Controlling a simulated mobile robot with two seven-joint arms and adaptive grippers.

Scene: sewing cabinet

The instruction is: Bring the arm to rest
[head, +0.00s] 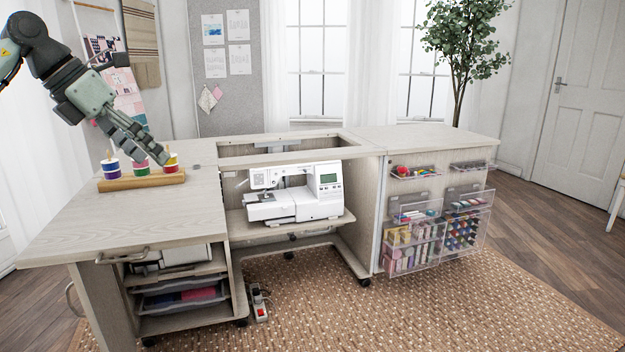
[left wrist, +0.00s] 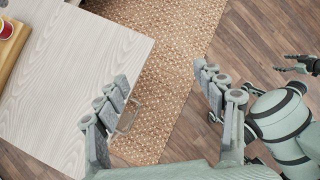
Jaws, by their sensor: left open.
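My left arm comes in from the upper left in the head view. Its gripper (head: 152,150) points down and to the right, with its tips in front of a wooden thread rack (head: 143,182) on the cabinet top. In the left wrist view the two fingers of this gripper (left wrist: 163,88) are wide apart with nothing between them. The rack (left wrist: 18,45) shows there only at the upper left edge, apart from the fingers. A second gripper (left wrist: 292,64), which looks like my right one, shows at the right edge; its opening is unclear.
The rack carries spool stacks, such as a blue and white one (head: 111,169). The cabinet top (head: 90,222) is otherwise clear on the left. A white sewing machine (head: 290,203) sits on the lowered shelf. Clear bins (head: 415,245) hang on the right door. A woven rug (head: 400,315) covers the floor.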

